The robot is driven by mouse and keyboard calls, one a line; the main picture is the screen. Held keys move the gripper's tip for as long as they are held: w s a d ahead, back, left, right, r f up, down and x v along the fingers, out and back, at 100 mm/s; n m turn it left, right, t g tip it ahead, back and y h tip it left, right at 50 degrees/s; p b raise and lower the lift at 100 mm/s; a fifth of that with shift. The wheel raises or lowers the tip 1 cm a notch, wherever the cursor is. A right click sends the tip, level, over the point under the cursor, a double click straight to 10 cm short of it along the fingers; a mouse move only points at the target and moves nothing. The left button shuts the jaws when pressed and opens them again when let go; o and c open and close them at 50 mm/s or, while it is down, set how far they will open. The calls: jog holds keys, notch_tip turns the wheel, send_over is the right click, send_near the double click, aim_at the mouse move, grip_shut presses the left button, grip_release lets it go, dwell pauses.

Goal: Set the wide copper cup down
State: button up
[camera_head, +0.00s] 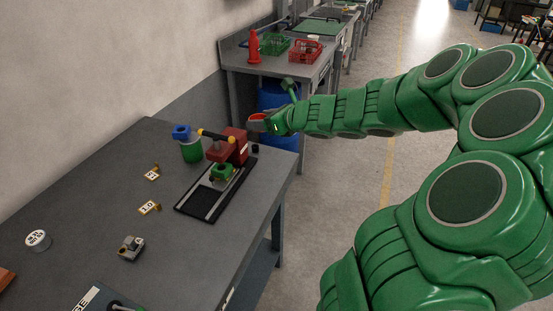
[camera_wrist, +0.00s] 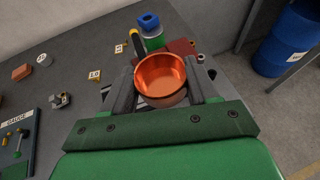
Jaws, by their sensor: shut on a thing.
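The wide copper cup (camera_wrist: 160,70) shows in the wrist view with its round mouth and shiny orange inside facing the camera. My gripper (camera_wrist: 161,78) is shut on it, with one grey finger on each side. In the head view the cup (camera_head: 258,116) is a small orange patch at the end of my arm, mostly hidden by my gripper (camera_head: 260,123). It is held near the far right corner of the grey table (camera_head: 90,215). The height of the cup above the table is hard to tell.
A red press (camera_head: 235,146) with a yellow-black handle stands on a black base (camera_head: 197,208). A green can (camera_head: 190,152) with a blue top is beside it. Numbered tags (camera_head: 150,207) and a small grey device (camera_head: 131,248) lie left. A blue barrel (camera_wrist: 287,40) stands on the floor.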

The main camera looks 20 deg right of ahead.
jog(key=s+d+m+h, duration=0.1)
jog(key=d, duration=0.6)
send_over(279, 159)
jog(key=s, duration=0.2)
jog(key=shift+t, duration=0.4)
jog(key=f, duration=1.9)
jog(key=shift+w+a+f, duration=0.15)
jog(key=shift+a, duration=0.2)
jog(key=shift+w+d+f+m+h, duration=0.3)
jog(key=shift+w+f, duration=0.2)
jog(key=shift+f, duration=0.15)
jog(key=shift+w+f, duration=0.25)
jog(key=shift+f, duration=1.5)
jog(key=shift+f, duration=0.1)
jog(key=o, duration=1.1)
jog(key=shift+c, duration=0.2)
